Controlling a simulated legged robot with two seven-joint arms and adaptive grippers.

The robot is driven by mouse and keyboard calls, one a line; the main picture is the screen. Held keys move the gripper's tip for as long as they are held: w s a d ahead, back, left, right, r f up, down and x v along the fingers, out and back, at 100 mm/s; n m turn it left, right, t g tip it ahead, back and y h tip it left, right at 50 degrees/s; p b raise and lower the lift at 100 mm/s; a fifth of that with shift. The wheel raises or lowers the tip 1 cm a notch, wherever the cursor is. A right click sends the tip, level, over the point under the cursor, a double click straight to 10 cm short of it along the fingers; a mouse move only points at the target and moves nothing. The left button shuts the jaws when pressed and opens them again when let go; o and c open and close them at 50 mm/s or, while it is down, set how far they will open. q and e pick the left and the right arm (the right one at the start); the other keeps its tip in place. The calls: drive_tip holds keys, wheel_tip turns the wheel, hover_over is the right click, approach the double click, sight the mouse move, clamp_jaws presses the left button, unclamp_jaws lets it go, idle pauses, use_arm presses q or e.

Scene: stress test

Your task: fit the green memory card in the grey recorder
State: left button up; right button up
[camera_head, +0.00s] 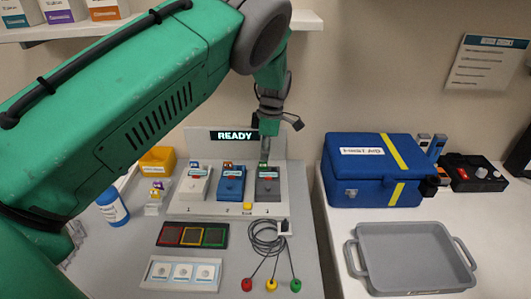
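The grey recorder (268,188) stands third and rightmost in a row of devices on a light board, at the mark 3. My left gripper (265,155) points straight down just above the top of it. Its fingertips look close together, but they are too small to show whether they are shut on something. A small green spot (264,164) shows at the recorder's top edge under the fingertips. It may be the green memory card; I cannot tell how deep it sits. My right gripper is not in view.
A white recorder (194,187) and a blue recorder (231,186) stand left of the grey one. A panel behind reads "READY" (235,135). Coiled cables (266,240) lie in front. A blue box (370,175) and grey tray (405,228) are on the right table.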

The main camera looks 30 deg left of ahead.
use_arm(q)
drive_tip(key=shift+r, duration=0.25)
drive_tip(key=o, duration=0.6)
drive_tip(key=shift+r, duration=0.1)
